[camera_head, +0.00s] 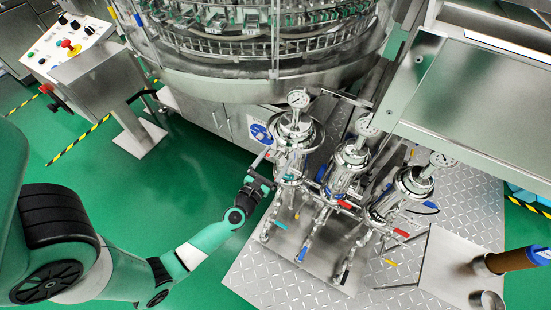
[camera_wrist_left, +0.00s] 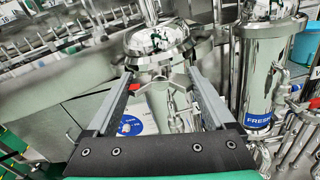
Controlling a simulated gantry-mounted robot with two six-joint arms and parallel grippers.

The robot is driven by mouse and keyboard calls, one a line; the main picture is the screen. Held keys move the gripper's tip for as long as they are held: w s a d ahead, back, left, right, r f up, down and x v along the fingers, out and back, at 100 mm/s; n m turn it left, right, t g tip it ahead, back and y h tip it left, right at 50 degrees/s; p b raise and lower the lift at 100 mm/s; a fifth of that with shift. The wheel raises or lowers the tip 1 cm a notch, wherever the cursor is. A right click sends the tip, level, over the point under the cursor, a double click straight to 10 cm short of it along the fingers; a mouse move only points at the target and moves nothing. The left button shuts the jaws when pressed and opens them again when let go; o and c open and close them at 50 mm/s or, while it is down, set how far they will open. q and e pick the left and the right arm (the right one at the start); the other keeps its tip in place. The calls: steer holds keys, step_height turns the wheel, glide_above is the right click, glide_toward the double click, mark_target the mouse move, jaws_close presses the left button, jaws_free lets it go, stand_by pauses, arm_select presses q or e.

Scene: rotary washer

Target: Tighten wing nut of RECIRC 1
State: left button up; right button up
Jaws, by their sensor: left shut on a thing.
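The leftmost steel filter housing (camera_head: 291,131), with a round gauge on top, stands on the metal platform. The same housing (camera_wrist_left: 158,48) fills the middle of the left wrist view. Its metal wing nut (camera_wrist_left: 168,80) sits at the clamp below the lid. My left gripper (camera_head: 264,160) reaches the housing's left side from the lower left. In the left wrist view its two fingers (camera_wrist_left: 161,74) lie on either side of the wing nut, shut on it. I cannot read a RECIRC 1 label on this housing. My right gripper is not in view.
Two similar housings (camera_head: 350,158) (camera_head: 412,186) stand to the right, with pipes and coloured valve handles below. The neighbouring housing (camera_wrist_left: 258,80) bears a blue FRESH label. The round washer (camera_head: 270,80) is behind. Green floor (camera_head: 190,190) is open at left.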

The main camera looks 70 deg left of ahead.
arm_select(q)
steer(key=shift+c, duration=0.8)
